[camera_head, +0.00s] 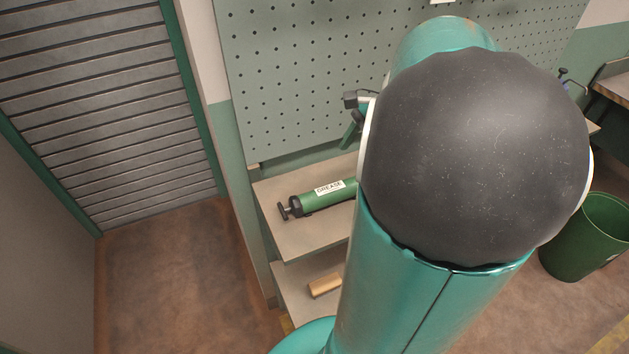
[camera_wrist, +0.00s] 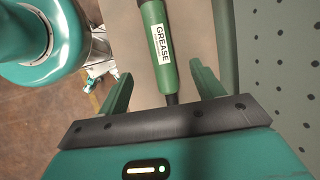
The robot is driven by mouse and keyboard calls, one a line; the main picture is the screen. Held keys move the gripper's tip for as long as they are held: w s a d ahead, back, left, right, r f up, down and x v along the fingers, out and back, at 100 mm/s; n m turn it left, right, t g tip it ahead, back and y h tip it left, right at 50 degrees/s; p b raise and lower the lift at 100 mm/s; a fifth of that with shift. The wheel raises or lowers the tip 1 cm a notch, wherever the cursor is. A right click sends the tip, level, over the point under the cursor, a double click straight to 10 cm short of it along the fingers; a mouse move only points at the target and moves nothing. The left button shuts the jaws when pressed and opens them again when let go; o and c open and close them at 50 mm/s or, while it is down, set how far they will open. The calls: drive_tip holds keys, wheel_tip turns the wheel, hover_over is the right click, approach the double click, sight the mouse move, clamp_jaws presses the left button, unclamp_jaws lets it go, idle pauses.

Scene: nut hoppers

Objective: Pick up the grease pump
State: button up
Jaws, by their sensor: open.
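The grease pump (camera_head: 317,199) is a green cylinder with a white GREASE label and a black handle at its left end. It lies on the upper shelf (camera_head: 290,236) below the pegboard; its right end is hidden behind my arm in the head view. In the wrist view, the pump (camera_wrist: 158,45) runs down the picture, its narrow dark end between the fingers of my gripper (camera_wrist: 160,72). The fingers stand apart on both sides and do not appear to touch it. In the head view the gripper is mostly hidden behind my arm.
A pegboard (camera_head: 285,75) rises behind the shelf and shows at the right in the wrist view (camera_wrist: 285,60). A wooden-coloured block (camera_head: 324,286) lies on the lower shelf (camera_head: 296,290). A green bin (camera_head: 585,245) stands at the right. Floor (camera_head: 180,270) is clear at left.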

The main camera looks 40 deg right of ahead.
sight(334, 188)
drive_tip(key=x, duration=0.6)
drive_tip(key=shift+a, duration=0.15)
drive_tip(key=shift+x, duration=2.95)
drive_tip(key=shift+d+f, duration=0.2)
drive_tip(key=shift+f, duration=0.1)
clamp_jaws()
drive_tip(key=shift+r, duration=0.15)
